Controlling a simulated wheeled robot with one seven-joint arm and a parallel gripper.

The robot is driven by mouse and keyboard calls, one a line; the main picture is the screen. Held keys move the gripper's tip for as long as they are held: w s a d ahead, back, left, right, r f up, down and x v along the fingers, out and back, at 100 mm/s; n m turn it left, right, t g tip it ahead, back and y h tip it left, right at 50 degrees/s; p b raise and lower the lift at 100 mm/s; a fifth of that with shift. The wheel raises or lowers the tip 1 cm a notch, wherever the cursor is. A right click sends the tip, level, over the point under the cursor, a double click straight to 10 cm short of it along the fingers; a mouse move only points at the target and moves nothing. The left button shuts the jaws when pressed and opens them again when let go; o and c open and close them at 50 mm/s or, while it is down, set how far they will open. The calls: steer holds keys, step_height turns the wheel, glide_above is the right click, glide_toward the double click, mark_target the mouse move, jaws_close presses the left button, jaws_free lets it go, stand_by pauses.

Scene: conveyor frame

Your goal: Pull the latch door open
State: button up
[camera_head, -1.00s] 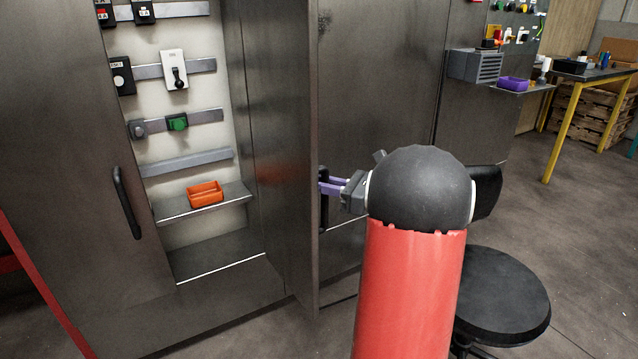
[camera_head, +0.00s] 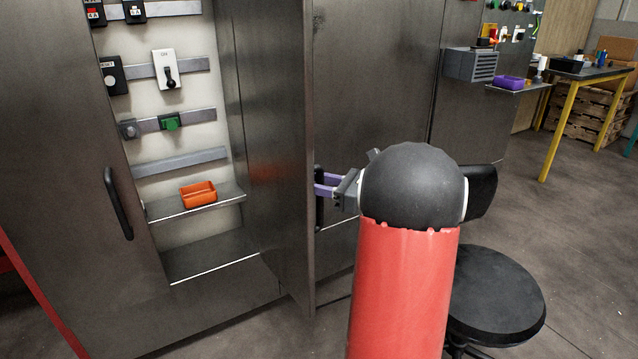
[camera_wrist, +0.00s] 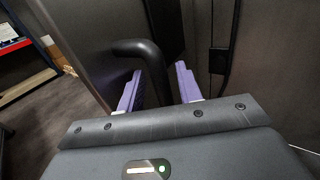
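The grey metal latch door (camera_head: 282,150) stands swung open from the cabinet, its edge toward me. Its dark bar handle (camera_head: 319,212) is on the outer right face, partly hidden by my gripper. My gripper (camera_head: 322,184) has purple fingers reaching to this handle from the right. In the wrist view the curved black handle (camera_wrist: 140,48) runs down between the two purple fingers (camera_wrist: 157,90), which are apart with a gap around it. I cannot tell whether either finger touches the handle.
The open cabinet shows switches, rails and an orange bin (camera_head: 198,194) on a shelf (camera_head: 165,208). A left cabinet panel has its own black handle (camera_head: 118,203). A round black stool (camera_head: 495,295) stands right of my arm. Bare floor lies beyond it, near a yellow-legged table (camera_head: 560,130).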

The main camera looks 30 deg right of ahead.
steer(key=v, duration=0.7)
steer(key=shift+s+d+b, duration=0.2)
steer(key=shift+s+b, duration=0.15)
